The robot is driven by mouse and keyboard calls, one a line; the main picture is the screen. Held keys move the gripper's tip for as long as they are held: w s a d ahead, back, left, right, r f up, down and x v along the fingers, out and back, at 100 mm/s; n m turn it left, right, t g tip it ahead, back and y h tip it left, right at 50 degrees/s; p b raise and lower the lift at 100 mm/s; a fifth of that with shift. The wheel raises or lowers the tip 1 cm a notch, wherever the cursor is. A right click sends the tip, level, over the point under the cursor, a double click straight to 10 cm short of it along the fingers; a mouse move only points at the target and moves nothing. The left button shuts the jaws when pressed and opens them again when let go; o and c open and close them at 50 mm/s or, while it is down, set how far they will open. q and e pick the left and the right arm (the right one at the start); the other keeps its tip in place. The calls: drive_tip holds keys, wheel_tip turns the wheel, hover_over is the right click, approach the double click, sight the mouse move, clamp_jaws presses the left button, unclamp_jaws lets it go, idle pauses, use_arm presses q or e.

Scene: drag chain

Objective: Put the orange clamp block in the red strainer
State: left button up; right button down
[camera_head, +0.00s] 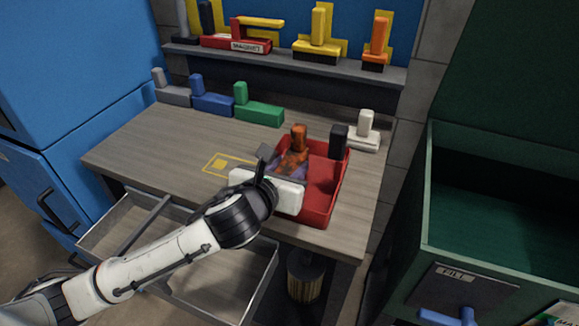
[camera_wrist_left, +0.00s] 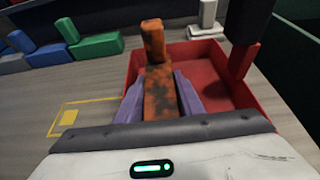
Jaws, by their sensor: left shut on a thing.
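The orange clamp block (camera_head: 299,138) is mottled with dark stains and has an upright post. It also shows in the left wrist view (camera_wrist_left: 157,85) between the two purple fingers. My left gripper (camera_head: 286,164) is shut on it, over the left part of the red strainer (camera_head: 322,187). The strainer is a red tray-like box on the workbench, also in the left wrist view (camera_wrist_left: 200,72). I cannot tell whether the block touches its floor. My right gripper is not in view.
A black post (camera_head: 339,141) stands at the strainer's back right corner. A white block (camera_head: 364,134) is behind it. Blue (camera_head: 212,101) and green (camera_head: 259,111) blocks line the bench's back. An open drawer (camera_head: 215,275) is below. The bench's left side is clear around a yellow marking (camera_head: 222,164).

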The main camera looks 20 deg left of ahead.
use_arm(q)
drive_tip(key=o, duration=1)
drive_tip(key=shift+f, duration=0.1)
drive_tip(key=shift+s+r, duration=0.15)
drive_tip(key=shift+r, duration=0.05)
drive_tip(key=p+v, duration=0.1)
drive_tip(key=v, duration=1)
drive_tip(key=shift+s+r, duration=0.15)
drive_tip(key=shift+s, duration=0.15)
